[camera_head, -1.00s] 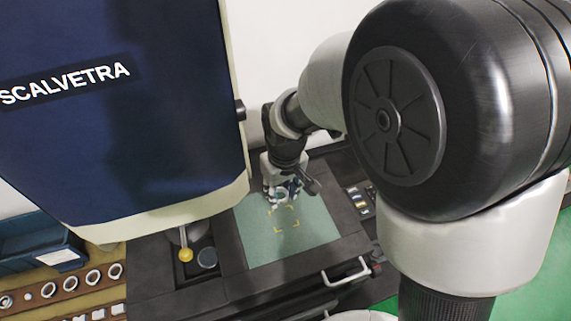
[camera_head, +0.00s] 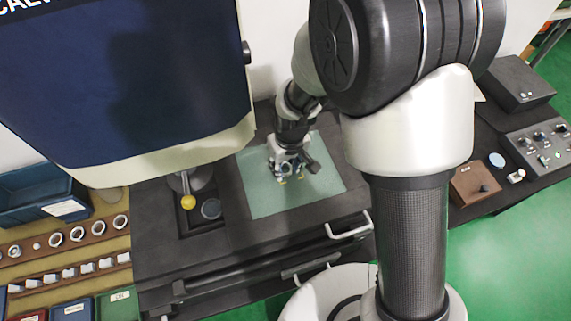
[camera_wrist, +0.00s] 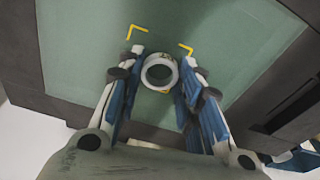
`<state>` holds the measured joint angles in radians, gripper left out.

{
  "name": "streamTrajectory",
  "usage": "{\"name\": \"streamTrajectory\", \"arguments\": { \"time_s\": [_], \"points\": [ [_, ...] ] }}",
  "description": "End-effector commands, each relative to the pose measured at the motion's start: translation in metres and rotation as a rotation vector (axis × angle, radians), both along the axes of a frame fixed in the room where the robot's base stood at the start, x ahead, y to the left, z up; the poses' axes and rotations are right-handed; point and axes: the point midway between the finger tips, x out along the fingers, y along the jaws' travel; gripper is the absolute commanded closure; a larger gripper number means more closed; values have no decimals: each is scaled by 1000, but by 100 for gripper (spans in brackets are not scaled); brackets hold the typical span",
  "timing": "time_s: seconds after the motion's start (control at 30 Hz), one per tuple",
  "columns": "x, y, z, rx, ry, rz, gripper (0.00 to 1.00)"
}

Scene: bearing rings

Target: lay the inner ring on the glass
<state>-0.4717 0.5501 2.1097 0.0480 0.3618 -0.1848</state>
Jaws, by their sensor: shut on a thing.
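The inner ring (camera_wrist: 147,78) is a pale metal ring in the wrist view, its hole facing the camera. My gripper (camera_wrist: 159,75) is shut on it, with a finger on each side. The glass (camera_head: 262,191) is a pale green plate set in a dark stage; it also fills the upper middle of the wrist view (camera_wrist: 75,45). Yellow corner marks (camera_wrist: 136,30) on the glass lie just beyond the ring. In the head view my gripper (camera_head: 290,178) is low over the glass and hides some marks. I cannot tell whether the ring touches the glass.
A large dark blue machine housing (camera_head: 120,90) stands at the left. A yellow-knobbed part (camera_head: 188,202) is left of the glass. Wooden racks (camera_head: 90,232) with several rings are at far left. A handle (camera_head: 350,227) sticks out in front of the stage. A control box (camera_head: 540,150) is at right.

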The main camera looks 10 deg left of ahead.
Motion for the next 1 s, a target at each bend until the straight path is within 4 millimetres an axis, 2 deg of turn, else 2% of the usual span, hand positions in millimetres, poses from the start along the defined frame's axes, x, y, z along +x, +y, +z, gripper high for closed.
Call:
{"name": "streamTrajectory", "arguments": {
  "time_s": [0.13,0.17,0.43,0.8,0.87,1.0],
  "points": [
    [0,0,-4,0,0,0,91],
    [0,0,-4,0,0,0,66],
    [0,0,-3,-1,1,0,48],
    [0,0,0,0,0,0,47],
    [0,0,5,1,-2,0,47],
    [-2,-2,30,1,-4,0,47]
  ]
}}
